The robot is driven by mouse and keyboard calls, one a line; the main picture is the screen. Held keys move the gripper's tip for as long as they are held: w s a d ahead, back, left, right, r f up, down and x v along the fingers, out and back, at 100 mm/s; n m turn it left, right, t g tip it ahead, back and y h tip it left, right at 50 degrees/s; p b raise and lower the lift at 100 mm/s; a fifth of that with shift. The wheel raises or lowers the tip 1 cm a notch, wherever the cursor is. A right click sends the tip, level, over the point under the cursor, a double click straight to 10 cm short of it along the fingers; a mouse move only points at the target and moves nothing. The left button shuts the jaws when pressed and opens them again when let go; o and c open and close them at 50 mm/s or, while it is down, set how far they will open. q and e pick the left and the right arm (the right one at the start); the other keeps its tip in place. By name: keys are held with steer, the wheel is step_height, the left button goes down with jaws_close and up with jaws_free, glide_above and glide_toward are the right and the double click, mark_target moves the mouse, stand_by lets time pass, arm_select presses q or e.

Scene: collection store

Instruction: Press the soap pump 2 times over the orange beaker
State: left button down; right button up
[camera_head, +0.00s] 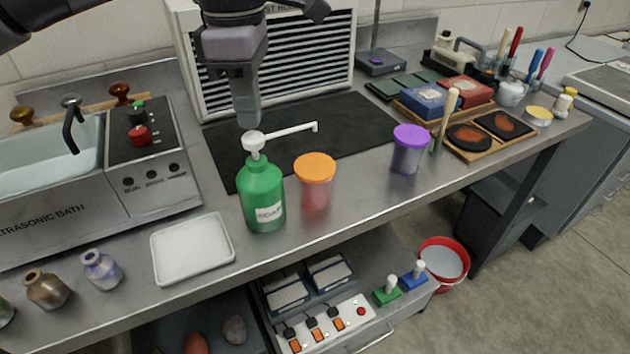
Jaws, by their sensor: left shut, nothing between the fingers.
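The green soap bottle (263,200) stands upright on the metal bench, with a white label and a white pump head (253,141). Its long white spout points right, and its tip shows above and behind the orange beaker in the picture. The orange beaker (316,192) stands just right of the bottle, a translucent reddish cup with an orange top. My left gripper (249,122) points down with its fingers shut and empty, right over the pump head. A small gap or light contact between them cannot be told apart. My right gripper is not in view.
A purple-topped beaker (407,152) stands further right. A white tray (192,248) lies left of the bottle, near small bottles (101,269). The ultrasonic bath (60,190) is at left, a louvred hood (310,60) behind. The dark mat (350,125) is mostly clear.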

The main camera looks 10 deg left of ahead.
mark_target(252, 136)
arm_select(q)
steer(key=shift+f+b, duration=1.1)
steer(key=shift+f, duration=0.55)
steer(key=shift+r+p, duration=1.25)
steer(key=shift+r, duration=0.3)
steer(key=shift+f, duration=0.15)
